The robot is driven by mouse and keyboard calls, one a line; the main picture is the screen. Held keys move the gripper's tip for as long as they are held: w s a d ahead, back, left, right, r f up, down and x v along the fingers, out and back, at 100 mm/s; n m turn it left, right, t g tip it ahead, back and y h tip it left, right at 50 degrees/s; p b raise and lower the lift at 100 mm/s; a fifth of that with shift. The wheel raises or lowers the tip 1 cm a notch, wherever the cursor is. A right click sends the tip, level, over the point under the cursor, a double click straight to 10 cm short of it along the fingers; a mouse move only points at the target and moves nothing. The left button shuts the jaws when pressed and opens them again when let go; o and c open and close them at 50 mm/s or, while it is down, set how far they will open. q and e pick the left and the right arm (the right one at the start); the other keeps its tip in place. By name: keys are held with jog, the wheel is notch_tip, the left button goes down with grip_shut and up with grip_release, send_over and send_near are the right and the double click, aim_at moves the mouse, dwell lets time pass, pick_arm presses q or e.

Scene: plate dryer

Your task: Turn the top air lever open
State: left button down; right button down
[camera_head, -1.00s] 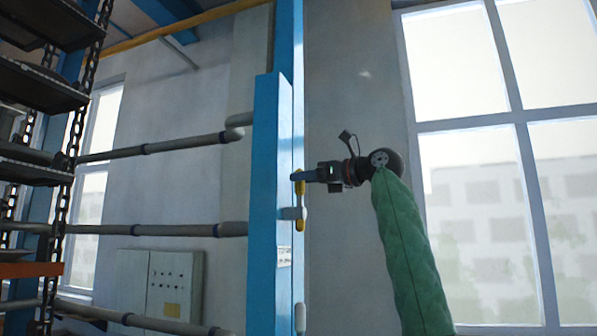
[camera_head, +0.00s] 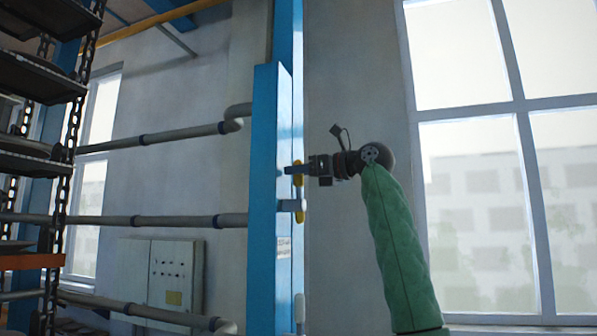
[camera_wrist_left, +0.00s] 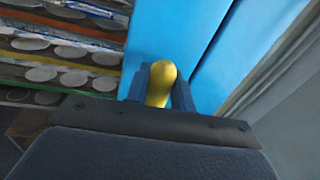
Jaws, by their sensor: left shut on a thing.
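The air lever is a yellow handle (camera_head: 298,180) standing about upright at the right side of a blue post (camera_head: 268,190). A light grey fitting crosses its middle, and its lower yellow part shows below. My left gripper (camera_head: 291,169) is at the lever's upper end, with its fingers pointing left toward the post. In the left wrist view the rounded yellow lever end (camera_wrist_left: 160,82) sits between the two blue fingers, which are shut on it. The fingers hide part of the lever. My right gripper is not in view.
Grey pipes (camera_head: 150,221) run left from the post. A rack with chains and dark shelves (camera_head: 35,80) stands at the left. A grey control cabinet (camera_head: 160,272) is on the wall behind. A large window (camera_head: 480,180) fills the right.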

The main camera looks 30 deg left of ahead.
pick_arm(q)
jog(key=shift+w+a+r+m+b, duration=0.1)
jog(key=shift+w+m+b, duration=0.4)
jog(key=shift+m, duration=0.1)
jog(key=shift+r, duration=0.1)
jog(key=c, duration=1.3)
grip_release()
jog(key=shift+o, duration=0.3)
jog(key=shift+a, duration=0.1)
